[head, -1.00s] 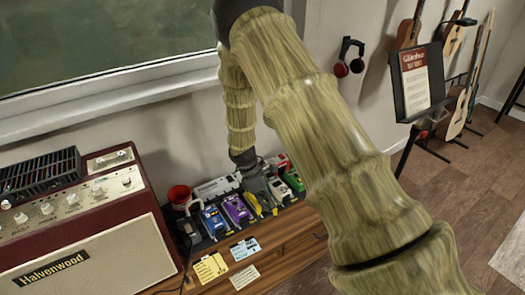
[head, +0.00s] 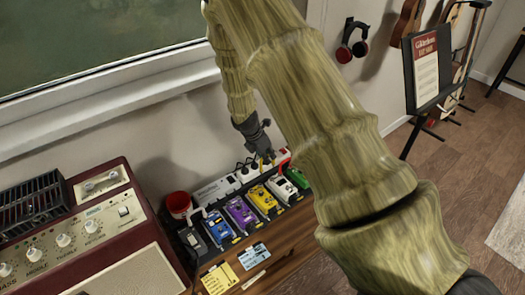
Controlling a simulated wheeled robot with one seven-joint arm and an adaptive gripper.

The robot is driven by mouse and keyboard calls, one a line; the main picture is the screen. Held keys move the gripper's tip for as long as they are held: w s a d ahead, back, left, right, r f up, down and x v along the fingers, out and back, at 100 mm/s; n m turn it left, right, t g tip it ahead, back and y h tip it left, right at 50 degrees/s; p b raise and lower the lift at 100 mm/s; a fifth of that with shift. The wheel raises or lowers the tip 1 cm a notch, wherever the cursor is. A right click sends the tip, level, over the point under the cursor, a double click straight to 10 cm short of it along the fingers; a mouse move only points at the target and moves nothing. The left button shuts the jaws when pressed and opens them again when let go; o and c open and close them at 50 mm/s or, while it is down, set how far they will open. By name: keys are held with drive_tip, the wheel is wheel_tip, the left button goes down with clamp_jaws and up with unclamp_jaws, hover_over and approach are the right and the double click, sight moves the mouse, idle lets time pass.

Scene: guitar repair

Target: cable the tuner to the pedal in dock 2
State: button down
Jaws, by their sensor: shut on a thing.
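My gripper (head: 264,157) is above the back edge of the pedal row, near the white power strip. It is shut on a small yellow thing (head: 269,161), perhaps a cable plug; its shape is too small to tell. Below, from left to right, are a dark pedal (head: 193,242), a blue pedal (head: 218,229), a purple pedal (head: 240,214), a yellow pedal (head: 262,200), a white pedal (head: 281,188) and a green pedal (head: 298,178). I cannot tell which is the tuner or which place is dock 2.
The white power strip (head: 215,189) with dark plugs lies behind the pedals. Yellow (head: 219,279) and blue (head: 250,257) notes lie in front. A music stand (head: 425,75) is at right.

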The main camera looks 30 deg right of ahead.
drive_tip(key=shift+a+f+b, duration=0.15)
drive_tip(key=shift+b, duration=0.15)
drive_tip(key=shift+f+b, duration=1.9)
drive_tip(key=shift+f, duration=1.05)
drive_tip(key=shift+w+p, duration=0.15)
drive_tip(key=shift+p, duration=0.55)
drive_tip(key=shift+f, duration=1.05)
idle(0.3)
drive_tip(key=c, duration=1.5)
unclamp_jaws()
drive_tip(key=shift+o, duration=0.6)
